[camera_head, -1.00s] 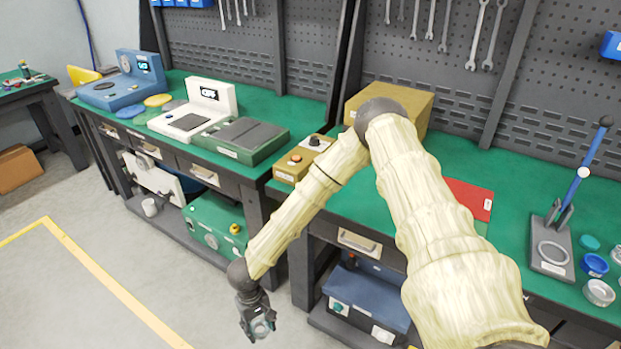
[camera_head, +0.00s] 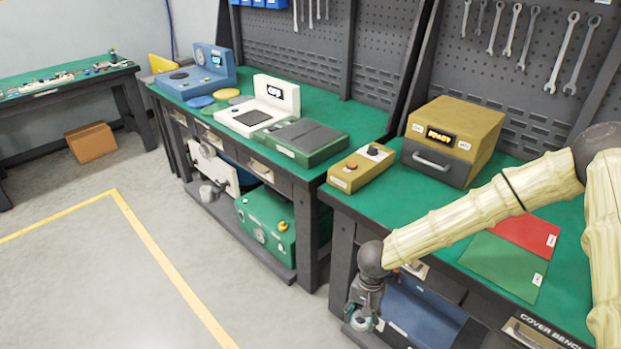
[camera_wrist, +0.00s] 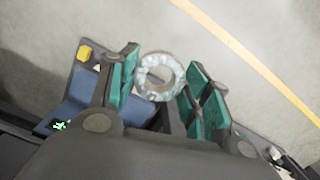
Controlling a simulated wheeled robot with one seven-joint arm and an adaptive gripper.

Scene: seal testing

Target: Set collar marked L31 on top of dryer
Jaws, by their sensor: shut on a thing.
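My gripper (camera_head: 363,312) hangs low in front of the bench edge, shut on a pale grey ring-shaped collar (camera_head: 361,323). In the wrist view the collar (camera_wrist: 144,84) sits between the green finger pads, with bare floor behind it. No L31 mark can be read on it. A mustard box (camera_head: 466,121) with a dark handled front and a lit display, seemingly reading READY, stands on the right bench. Its top is bare. No readable label shows which machine is the dryer.
A small mustard control box (camera_head: 361,168) stands left of the handled box. Red (camera_head: 527,234) and green (camera_head: 500,266) mats lie to its right. A white device (camera_head: 262,110) reading OFF and a blue device (camera_head: 205,75) stand on the left bench. Open floor lies at left.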

